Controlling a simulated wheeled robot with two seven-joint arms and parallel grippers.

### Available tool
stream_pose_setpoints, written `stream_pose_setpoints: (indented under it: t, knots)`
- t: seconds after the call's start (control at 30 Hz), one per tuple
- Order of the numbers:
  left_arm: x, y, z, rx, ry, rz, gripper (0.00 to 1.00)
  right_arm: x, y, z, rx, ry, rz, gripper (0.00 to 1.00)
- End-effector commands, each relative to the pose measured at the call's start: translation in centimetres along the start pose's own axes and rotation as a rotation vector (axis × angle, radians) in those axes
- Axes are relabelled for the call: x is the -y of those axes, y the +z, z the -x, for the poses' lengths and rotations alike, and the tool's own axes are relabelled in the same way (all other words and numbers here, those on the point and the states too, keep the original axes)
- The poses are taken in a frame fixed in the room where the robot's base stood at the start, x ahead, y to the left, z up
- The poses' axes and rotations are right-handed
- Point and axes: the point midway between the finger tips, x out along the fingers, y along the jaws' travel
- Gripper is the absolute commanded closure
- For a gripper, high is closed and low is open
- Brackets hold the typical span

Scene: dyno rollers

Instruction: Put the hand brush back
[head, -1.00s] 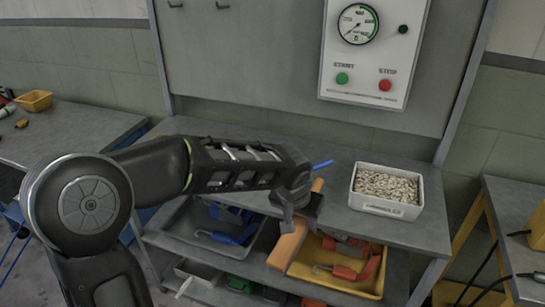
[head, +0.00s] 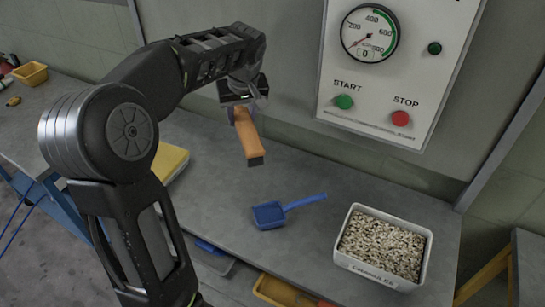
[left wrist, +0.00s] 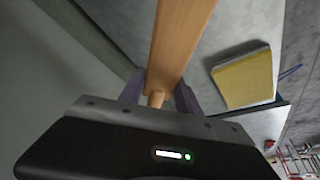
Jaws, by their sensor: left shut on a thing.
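The hand brush (head: 247,137) has a wooden body and a dark lower end. My left gripper (head: 242,103) is shut on it and holds it in the air above the workbench (head: 330,185), before the grey back panel (head: 275,70). The brush hangs tilted, dark end down. In the left wrist view the wooden brush (left wrist: 180,40) runs up from the jaws, its narrow neck between the fingers. My right gripper is not in view.
A blue scoop (head: 270,214) lies on the bench, below the brush in the picture. A white box of granules (head: 382,245) stands at right. A yellow-topped block (head: 172,163) lies left, partly behind my arm. A gauge panel (head: 385,75) hangs at the back right.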

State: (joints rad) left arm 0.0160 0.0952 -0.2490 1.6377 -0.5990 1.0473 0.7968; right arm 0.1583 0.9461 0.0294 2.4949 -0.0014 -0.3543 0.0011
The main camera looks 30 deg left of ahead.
Motion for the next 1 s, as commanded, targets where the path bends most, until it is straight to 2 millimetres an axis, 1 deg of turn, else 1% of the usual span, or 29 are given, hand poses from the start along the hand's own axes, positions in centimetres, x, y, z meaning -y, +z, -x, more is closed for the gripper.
stream_pose_setpoints:
  t: [0.1,0.33,0.47,0.57,0.63,0.9,1.0]
  knots:
    - [0.3,-0.2,0.1,0.000,-0.003,0.012,1.00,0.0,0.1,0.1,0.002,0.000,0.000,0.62]
    - [0.2,-0.2,0.1,0.000,-0.003,0.009,1.00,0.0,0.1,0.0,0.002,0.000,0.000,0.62]
    - [0.2,0.1,-0.6,0.000,-0.003,0.008,1.00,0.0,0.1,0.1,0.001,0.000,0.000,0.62]
    - [0.3,0.7,-1.9,0.002,-0.004,0.008,1.00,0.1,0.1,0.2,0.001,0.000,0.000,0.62]
    - [0.3,1.3,-3.3,0.004,-0.006,0.008,1.00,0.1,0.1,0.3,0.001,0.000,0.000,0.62]
    - [0.4,4.0,-10.2,0.005,-0.006,0.007,1.00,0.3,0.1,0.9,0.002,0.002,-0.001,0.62]
    - [0.3,4.7,-12.0,0.002,-0.005,0.006,1.00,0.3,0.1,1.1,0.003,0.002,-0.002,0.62]
